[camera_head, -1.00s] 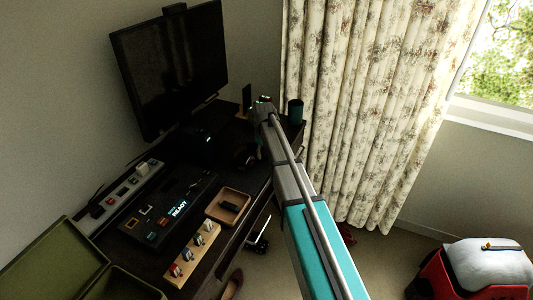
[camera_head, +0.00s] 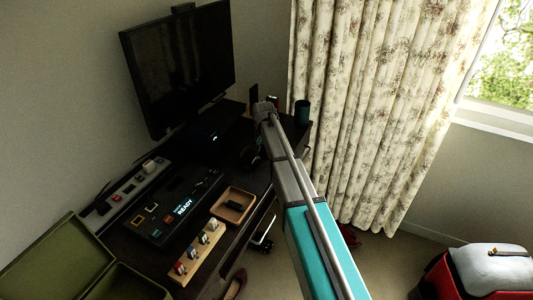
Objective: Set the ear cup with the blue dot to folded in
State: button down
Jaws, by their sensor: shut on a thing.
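The dark headphones (camera_head: 250,157) are on the desk's far right part, small and in shadow, partly behind my arm. I cannot make out the blue dot or how either ear cup is folded. My gripper (camera_head: 261,142) is at the far end of my arm, right at the headphones and mostly hidden by the arm's own links. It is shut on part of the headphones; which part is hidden.
The dark desk (camera_head: 208,262) holds a monitor (camera_head: 180,70), a control panel (camera_head: 172,208), a wooden tray (camera_head: 250,199), a switch block (camera_head: 198,250) and a teal cup (camera_head: 302,112). An open green case (camera_head: 60,255) is front left. A curtain (camera_head: 375,120) hangs behind.

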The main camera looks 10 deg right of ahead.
jog(key=shift+w+m, duration=0.1)
jog(key=shift+m, duration=0.2)
jog(key=shift+c, duration=1.4)
grip_release()
jog(key=shift+r, duration=0.15)
